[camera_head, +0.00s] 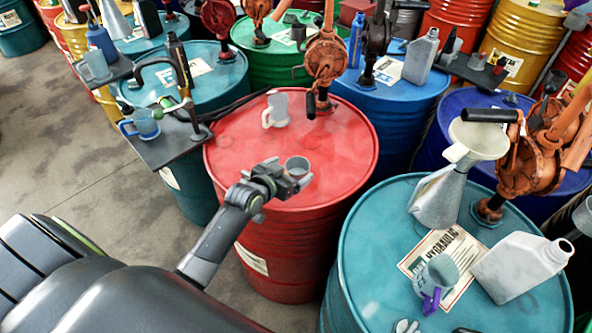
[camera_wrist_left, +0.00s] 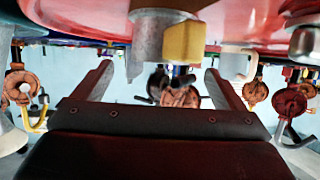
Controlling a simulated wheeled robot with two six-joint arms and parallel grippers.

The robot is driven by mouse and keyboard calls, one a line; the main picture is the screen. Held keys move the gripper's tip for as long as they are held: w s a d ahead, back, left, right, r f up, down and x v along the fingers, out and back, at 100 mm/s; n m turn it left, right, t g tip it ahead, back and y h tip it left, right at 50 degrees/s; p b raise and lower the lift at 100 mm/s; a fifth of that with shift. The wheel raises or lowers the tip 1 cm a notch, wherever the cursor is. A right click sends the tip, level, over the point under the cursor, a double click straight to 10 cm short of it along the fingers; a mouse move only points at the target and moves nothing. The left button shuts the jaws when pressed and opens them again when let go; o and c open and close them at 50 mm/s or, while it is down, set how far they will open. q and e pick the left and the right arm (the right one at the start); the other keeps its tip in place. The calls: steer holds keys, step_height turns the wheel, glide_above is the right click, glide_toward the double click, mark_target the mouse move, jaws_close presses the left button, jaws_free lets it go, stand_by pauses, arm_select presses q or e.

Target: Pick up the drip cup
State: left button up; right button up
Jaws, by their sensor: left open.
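A small grey cup (camera_head: 297,164), which I take for the drip cup, stands upright on top of the red drum (camera_head: 330,135). My left gripper (camera_head: 289,184) is at the cup's near side and hides its lower part. The left wrist view is upside down; there the open fingers of the left gripper (camera_wrist_left: 158,80) stand wide apart. A grey shape (camera_wrist_left: 148,35) with a yellow block (camera_wrist_left: 184,42) shows ahead between them; I cannot tell if it is this cup. Contact with the cup cannot be seen. My right gripper is not in view.
A pale mug (camera_head: 276,110) stands behind the cup. A rusty hand pump (camera_head: 326,58) rises at the drum's back edge. A teal drum (camera_head: 365,235) at right carries a funnel (camera_head: 440,195), a white jug (camera_head: 520,265) and a purple-handled mug (camera_head: 437,275). The red drum's right side is clear.

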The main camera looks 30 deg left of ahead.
mark_target(299, 163)
arm_select(q)
steer(key=shift+p+x, duration=0.45)
steer(key=shift+x, duration=2.3)
steer(key=c, duration=1.1)
steer(key=shift+r+p, duration=0.1)
steer(key=shift+p, duration=0.2)
